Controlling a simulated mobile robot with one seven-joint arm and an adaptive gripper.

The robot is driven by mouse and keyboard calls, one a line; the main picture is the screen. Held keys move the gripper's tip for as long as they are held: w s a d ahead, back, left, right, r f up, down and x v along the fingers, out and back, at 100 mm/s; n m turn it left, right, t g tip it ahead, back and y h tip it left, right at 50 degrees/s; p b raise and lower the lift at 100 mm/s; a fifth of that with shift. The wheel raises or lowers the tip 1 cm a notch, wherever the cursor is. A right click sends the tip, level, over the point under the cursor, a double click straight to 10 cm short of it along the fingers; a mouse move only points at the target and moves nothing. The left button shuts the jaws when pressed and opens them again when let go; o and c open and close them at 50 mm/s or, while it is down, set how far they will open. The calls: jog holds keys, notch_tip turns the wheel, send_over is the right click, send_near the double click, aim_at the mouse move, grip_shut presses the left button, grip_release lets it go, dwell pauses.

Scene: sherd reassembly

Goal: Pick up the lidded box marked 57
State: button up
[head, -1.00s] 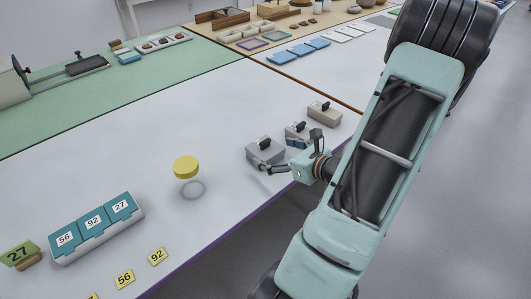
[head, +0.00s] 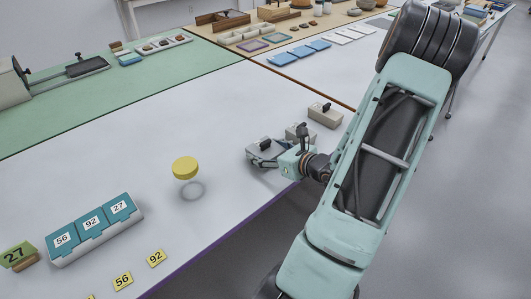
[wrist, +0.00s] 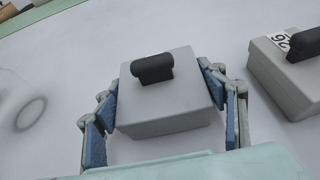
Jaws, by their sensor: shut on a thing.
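Three grey lidded boxes with black knobs stand in a row near the table's right edge. My gripper (wrist: 165,95) is around the left box (wrist: 168,108), its blue-padded fingers against two opposite sides below the lid's knob (wrist: 152,68). No number shows on this box, so I cannot tell whether it is marked 57. In the head view my gripper (head: 268,160) partly covers that box (head: 262,147), which appears to sit on the table. The middle box (head: 297,130) is partly hidden by my wrist; the right box (head: 325,117) stands beyond it.
In the wrist view a neighbouring box (wrist: 283,85) with a partly hidden label stands close on the right. A yellow disc (head: 185,167) appears above a grey ring (head: 190,191) to the left. A teal numbered case (head: 92,230) lies front left. White table between is clear.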

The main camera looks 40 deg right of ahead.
jog(key=c, duration=0.3)
jog(key=shift+r, duration=0.2)
